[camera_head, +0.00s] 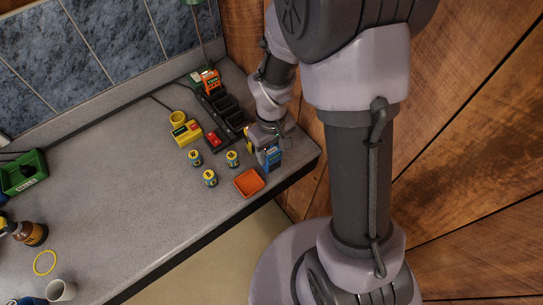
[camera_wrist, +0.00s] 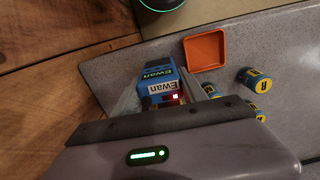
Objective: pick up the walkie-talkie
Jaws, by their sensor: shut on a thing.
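A blue walkie-talkie (camera_wrist: 158,80) with white "Ewan" labels and a small red light is between the fingers of my gripper (camera_wrist: 163,94) in the wrist view. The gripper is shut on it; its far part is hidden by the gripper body. In the head view the blue walkie-talkie (camera_head: 273,158) shows below my gripper (camera_head: 264,143), near the counter's right end. I cannot tell if it touches the counter.
An orange tray (camera_head: 248,182) and several small blue-and-yellow cans (camera_head: 210,178) lie close by on the grey counter (camera_head: 130,190). A black rack (camera_head: 222,110) holds an orange unit (camera_head: 210,82). A yellow device (camera_head: 187,133) stands left. Wooden wall is close right.

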